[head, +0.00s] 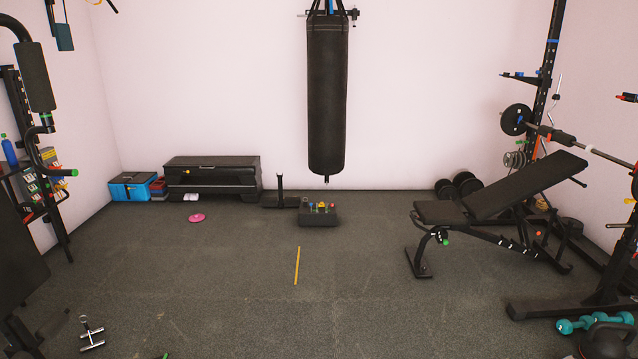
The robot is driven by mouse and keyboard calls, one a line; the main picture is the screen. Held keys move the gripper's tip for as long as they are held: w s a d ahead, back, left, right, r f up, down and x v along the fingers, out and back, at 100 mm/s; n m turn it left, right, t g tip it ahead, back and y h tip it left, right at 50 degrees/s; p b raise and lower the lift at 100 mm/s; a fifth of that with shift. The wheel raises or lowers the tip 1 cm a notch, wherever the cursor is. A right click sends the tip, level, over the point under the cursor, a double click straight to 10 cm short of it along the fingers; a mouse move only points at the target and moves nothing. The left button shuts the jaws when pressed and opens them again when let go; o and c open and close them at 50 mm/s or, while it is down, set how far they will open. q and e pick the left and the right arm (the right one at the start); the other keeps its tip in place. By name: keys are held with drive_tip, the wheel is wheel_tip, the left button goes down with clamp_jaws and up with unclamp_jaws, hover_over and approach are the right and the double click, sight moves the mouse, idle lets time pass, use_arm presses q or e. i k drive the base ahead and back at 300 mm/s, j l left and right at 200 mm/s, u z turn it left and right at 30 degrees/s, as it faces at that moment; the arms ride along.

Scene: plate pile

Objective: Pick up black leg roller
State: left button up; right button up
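I cannot tell for certain which thing is the black leg roller. A dark padded cylinder (52,324) shows low at the bottom left, beside the exercise machine. A larger black roller pad (35,76) is mounted on a bent bar of that machine at the upper left. Neither of my grippers is in view.
A black bench (500,195) and barbell (590,150) stand at the right. A punching bag (327,100) hangs in the middle. A black box (212,178), blue box (130,187) and weight holder (318,217) line the back. Teal dumbbells (595,323) lie bottom right. The middle floor is mostly clear.

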sight(266, 201)
drive_tip(key=i, duration=4.65)
